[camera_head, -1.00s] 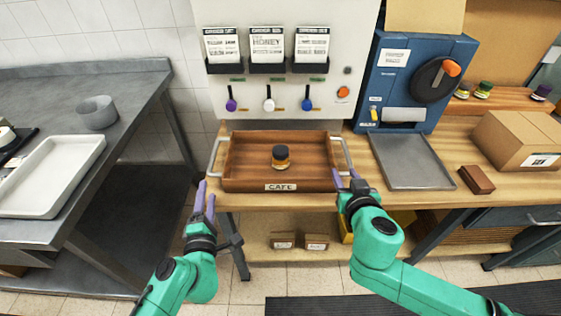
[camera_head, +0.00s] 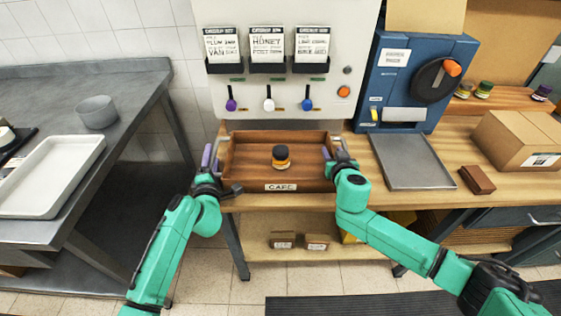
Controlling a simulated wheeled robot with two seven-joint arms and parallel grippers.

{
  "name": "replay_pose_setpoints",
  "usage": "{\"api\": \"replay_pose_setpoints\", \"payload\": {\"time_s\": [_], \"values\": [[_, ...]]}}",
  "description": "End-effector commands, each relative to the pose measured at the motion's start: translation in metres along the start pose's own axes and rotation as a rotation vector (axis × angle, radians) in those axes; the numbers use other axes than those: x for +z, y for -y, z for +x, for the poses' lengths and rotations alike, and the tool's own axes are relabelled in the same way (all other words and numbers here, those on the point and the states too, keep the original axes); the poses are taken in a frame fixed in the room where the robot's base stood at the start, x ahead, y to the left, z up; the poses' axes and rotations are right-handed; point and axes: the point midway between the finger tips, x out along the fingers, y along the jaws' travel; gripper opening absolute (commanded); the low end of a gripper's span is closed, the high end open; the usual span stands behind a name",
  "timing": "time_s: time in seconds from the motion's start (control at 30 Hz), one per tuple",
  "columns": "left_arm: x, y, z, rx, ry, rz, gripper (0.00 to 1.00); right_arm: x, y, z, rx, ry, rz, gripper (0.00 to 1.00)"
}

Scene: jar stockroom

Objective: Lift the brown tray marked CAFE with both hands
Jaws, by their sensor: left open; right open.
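The brown wooden tray marked CAFE (camera_head: 250,172) sits flat on the wooden counter, with a small dark-lidded jar (camera_head: 281,157) standing in it. My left gripper (camera_head: 210,156) is open at the tray's left side, by the left metal handle. My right gripper (camera_head: 333,153) is open at the tray's right side, by the right handle. The fingers and wrists largely cover both handles, so I cannot tell whether the handles lie between the fingers.
A dispenser panel with levers (camera_head: 269,104) rises behind the tray. A blue machine (camera_head: 400,80) and a grey metal tray (camera_head: 412,165) are to the right, with a small brown block (camera_head: 477,180) and a cardboard box (camera_head: 520,140). A steel table (camera_head: 70,90) stands left.

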Motion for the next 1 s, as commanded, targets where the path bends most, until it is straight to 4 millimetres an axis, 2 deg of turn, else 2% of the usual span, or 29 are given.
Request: {"api": "replay_pose_setpoints", "payload": {"time_s": [0.1, 0.17, 0.2, 0.23, 0.27, 1.0], "values": [[-0.0001, 0.0001, -0.0003, 0.000, 0.000, 0.000, 0.57, 0.0002, 0.0000, -0.0003, 0.000, 0.000, 0.000, 0.44], [-0.0001, 0.0001, -0.0004, 0.000, 0.000, 0.000, 0.38, 0.0002, 0.0000, -0.0003, 0.000, 0.000, 0.000, 0.25], [-0.0001, 0.0001, -0.0004, 0.000, 0.000, 0.000, 0.23, 0.0002, -0.0001, -0.0004, 0.000, 0.000, 0.000, 0.09], [-0.0001, 0.0001, -0.0005, 0.000, 0.000, 0.000, 0.11, 0.0002, -0.0001, -0.0004, 0.000, 0.000, 0.000, 0.00], [-0.0002, 0.0002, -0.0005, 0.000, 0.000, 0.001, 0.00, 0.0003, -0.0001, -0.0004, 0.000, 0.000, 0.000, 0.00], [-0.0004, 0.0006, -0.0007, -0.001, -0.001, -0.001, 0.00, 0.0008, -0.0004, -0.0005, 0.001, 0.001, 0.000, 0.00]]}}
